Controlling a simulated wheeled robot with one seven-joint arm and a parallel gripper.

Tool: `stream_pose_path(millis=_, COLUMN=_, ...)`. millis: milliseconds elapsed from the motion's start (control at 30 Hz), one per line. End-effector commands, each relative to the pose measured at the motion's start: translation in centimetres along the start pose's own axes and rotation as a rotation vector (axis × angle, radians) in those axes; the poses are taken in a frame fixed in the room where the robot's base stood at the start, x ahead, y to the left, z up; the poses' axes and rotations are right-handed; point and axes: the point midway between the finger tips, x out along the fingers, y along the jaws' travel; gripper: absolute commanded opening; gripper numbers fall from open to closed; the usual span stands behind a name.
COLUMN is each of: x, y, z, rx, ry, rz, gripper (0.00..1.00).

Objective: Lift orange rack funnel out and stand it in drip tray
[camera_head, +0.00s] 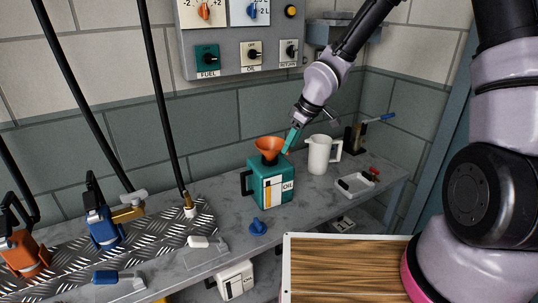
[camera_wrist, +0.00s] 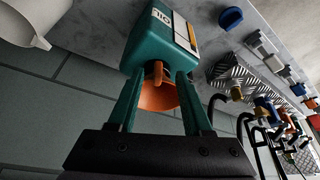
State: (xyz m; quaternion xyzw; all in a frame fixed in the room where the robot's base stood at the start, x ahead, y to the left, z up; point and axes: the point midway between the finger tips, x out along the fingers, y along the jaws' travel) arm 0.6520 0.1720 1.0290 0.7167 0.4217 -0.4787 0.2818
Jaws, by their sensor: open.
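The orange funnel (camera_head: 269,144) stands upright, wide end up, in the top of a teal oil can (camera_head: 273,182) on the grey bench. It also shows in the wrist view (camera_wrist: 157,97), below the can (camera_wrist: 160,38). My gripper (camera_head: 292,138) is at the funnel's right side in the head view. In the wrist view my gripper (camera_wrist: 160,78) is open, its two teal fingers on either side of the funnel. I cannot tell whether they touch it. A shallow white tray (camera_head: 346,192), perhaps the drip tray, lies right of the can with a dark item at it.
A white jug (camera_head: 319,155) stands close right of the can. A dark stand with a blue handle (camera_head: 381,118) is behind the tray. A blue cap-like piece (camera_head: 258,227) lies in front of the can. Orange and blue nozzles (camera_head: 103,227) are at left. A control panel (camera_head: 237,40) hangs above.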

Motion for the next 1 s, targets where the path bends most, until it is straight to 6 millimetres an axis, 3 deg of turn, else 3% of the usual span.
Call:
stream_pose_path(millis=400, x=4.7, y=0.2, z=-0.7, rx=-0.001, ry=-0.001, rz=-0.001, gripper=0.5)
stream_pose_path(millis=700, x=5.1, y=0.3, z=-0.6, rx=0.002, ry=0.0, rz=0.001, gripper=0.5)
stream_pose_path(millis=767, x=5.1, y=0.3, z=-0.6, rx=0.002, ry=0.0, rz=0.001, gripper=0.31)
stream_pose_path(millis=833, x=5.1, y=0.3, z=-0.6, rx=0.002, ry=0.0, rz=0.001, gripper=0.04)
stream_pose_path(millis=867, x=5.1, y=0.3, z=-0.6, rx=0.002, ry=0.0, rz=0.001, gripper=0.0)
stream_pose_path(millis=1000, x=5.1, y=0.3, z=-0.7, rx=0.001, ry=0.0, rz=0.001, gripper=0.0)
